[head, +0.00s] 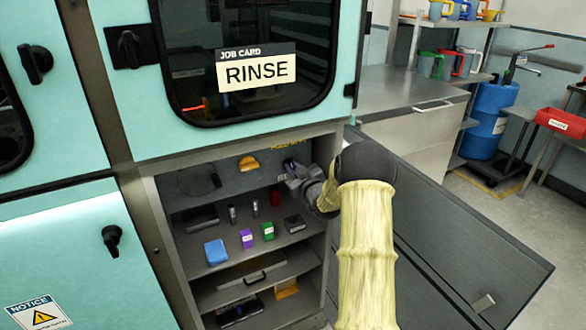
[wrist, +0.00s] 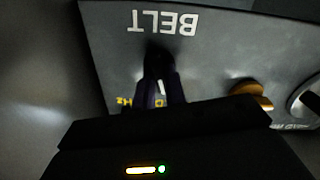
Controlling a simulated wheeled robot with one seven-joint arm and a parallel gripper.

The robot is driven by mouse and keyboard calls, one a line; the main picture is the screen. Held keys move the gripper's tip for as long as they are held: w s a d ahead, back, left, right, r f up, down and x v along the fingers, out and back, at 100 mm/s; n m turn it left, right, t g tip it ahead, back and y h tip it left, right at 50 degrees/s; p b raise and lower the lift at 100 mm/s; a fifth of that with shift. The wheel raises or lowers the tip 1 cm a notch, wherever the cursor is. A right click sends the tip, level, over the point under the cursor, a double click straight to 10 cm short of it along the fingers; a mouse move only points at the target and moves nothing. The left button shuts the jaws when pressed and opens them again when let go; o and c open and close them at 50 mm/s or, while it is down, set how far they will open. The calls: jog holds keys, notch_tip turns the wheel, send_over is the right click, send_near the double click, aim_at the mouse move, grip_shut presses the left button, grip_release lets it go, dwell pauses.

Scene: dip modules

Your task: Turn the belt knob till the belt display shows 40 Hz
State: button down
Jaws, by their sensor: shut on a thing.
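My gripper (head: 297,172) reaches into the open lower cabinet, at the right end of its back panel. In the wrist view my gripper (wrist: 161,82) is shut on the dark belt knob (wrist: 162,86), below the upside-down BELT label (wrist: 162,21). A short white mark shows between the fingers; most of the knob is hidden. The belt display (wrist: 122,103) shows only as yellow "Hz" letters beside the fingers. Its number is hidden behind my gripper, so I cannot read it.
An orange knob (wrist: 250,92) and a round metal part sit farther along the panel. Below, the cabinet shelf holds a blue box (head: 215,251), a purple box (head: 246,238), a green box (head: 267,231) and other small items. The cabinet door (head: 450,240) stands open at the right.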

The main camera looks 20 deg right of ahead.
jog(key=m+p, duration=0.1)
jog(key=m, duration=0.3)
jog(key=shift+d+m, duration=0.15)
jog(key=shift+m, duration=0.15)
jog(key=m+p, duration=0.1)
jog(key=m, duration=0.4)
jog(key=shift+p, duration=0.4)
jog(key=shift+d, duration=0.1)
jog(key=c, duration=1.4)
grip_release()
jog(key=shift+c, duration=0.2)
jog(key=shift+s, duration=0.1)
jog(key=s, duration=1.7)
jog(key=shift+s+d, duration=0.15)
jog(key=shift+d, duration=0.1)
